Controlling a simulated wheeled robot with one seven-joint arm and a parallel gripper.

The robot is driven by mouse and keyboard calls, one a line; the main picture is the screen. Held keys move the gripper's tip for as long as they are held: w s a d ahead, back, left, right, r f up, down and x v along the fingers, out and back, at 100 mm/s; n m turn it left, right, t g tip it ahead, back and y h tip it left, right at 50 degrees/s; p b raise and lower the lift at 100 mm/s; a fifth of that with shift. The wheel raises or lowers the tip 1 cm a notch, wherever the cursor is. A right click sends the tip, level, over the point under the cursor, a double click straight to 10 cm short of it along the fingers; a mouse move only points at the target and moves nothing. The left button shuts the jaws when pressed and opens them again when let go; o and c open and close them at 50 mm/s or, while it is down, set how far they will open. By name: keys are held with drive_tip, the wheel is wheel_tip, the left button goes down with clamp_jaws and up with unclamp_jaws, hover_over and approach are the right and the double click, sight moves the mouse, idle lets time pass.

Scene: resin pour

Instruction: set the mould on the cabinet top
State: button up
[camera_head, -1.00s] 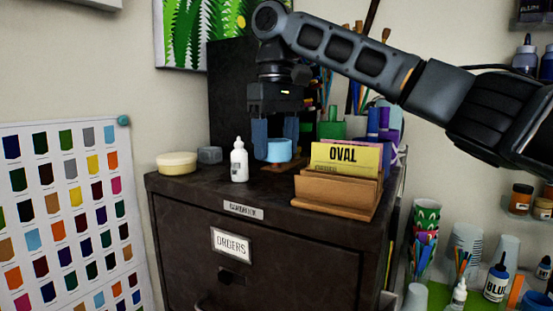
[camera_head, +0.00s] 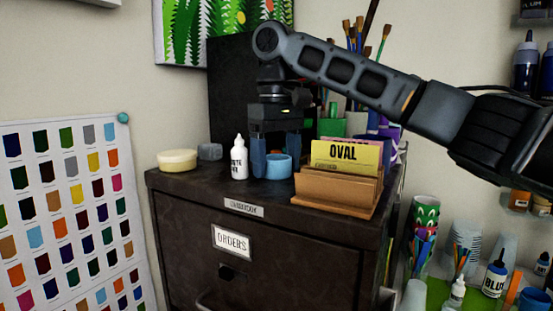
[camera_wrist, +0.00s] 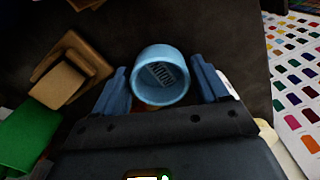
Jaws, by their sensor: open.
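The mould is a round light-blue cup (camera_head: 278,166) standing upright on the cabinet top (camera_head: 188,183). My gripper (camera_head: 275,166) points down over the cabinet top with its blue fingers low on either side of the mould. In the wrist view the mould (camera_wrist: 161,75) sits between the two fingertips (camera_wrist: 160,88), with raised markings on its inner floor. The fingers are open, and a gap shows beside the mould, clearest on its left side there.
A white bottle (camera_head: 239,159) stands close to the left of my gripper. A wooden card holder (camera_head: 335,197) with a yellow OVAL card (camera_head: 346,157) is to the right. A cream round tub (camera_head: 177,160) and a grey block (camera_head: 210,151) sit at the left. Brushes stand behind.

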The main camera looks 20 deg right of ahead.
wheel_tip(320, 180, up, 12)
drive_tip(key=shift+r, duration=0.15)
idle(0.4)
idle(1.4)
